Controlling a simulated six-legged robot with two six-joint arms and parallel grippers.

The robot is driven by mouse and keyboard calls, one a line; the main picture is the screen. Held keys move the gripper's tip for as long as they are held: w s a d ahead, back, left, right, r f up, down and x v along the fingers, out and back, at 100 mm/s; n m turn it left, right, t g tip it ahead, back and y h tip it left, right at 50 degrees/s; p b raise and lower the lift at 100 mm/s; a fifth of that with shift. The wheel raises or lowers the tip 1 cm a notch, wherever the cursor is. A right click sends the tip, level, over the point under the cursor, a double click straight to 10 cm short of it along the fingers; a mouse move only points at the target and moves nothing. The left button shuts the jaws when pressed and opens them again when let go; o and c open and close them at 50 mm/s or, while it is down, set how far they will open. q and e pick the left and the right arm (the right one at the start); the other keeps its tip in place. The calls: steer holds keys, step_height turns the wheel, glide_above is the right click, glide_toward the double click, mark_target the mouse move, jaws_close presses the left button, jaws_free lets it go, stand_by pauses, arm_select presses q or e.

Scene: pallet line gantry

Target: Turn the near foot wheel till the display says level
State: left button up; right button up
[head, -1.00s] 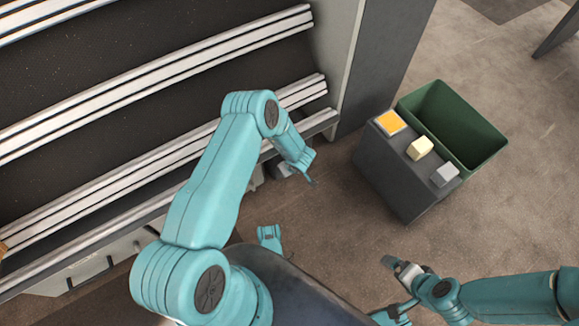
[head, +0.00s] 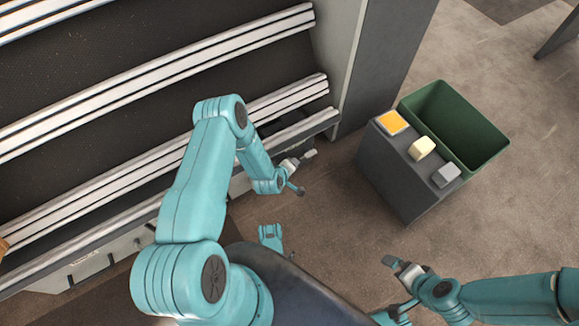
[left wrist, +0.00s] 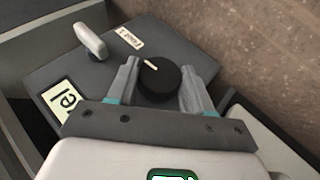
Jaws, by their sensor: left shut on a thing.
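The near foot wheel is a round black knob (left wrist: 159,79) with a white mark, on top of a dark grey box (left wrist: 70,75) in the left wrist view. A label (left wrist: 131,38) beside it seems to read "Foot 1". My left gripper (left wrist: 158,84) is shut on the knob, one finger at each side. In the head view, my left gripper (head: 297,172) is low by the line's edge. My right gripper (head: 400,268) is away from the box; its jaw gap is unclear.
A light grey lever (left wrist: 91,40) stands up from the box near the knob. In the head view, a dark stand (head: 405,180) with an orange, a cream and a grey block-like top piece stands beside a green bin (head: 455,125). Brown floor between them and my arms is clear.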

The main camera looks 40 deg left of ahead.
arm_select(q)
steer(key=shift+a+t, duration=0.2)
steer(key=shift+t, duration=0.3)
steer(key=o, duration=1)
steer(key=shift+o, duration=0.2)
steer(key=shift+d, duration=0.1)
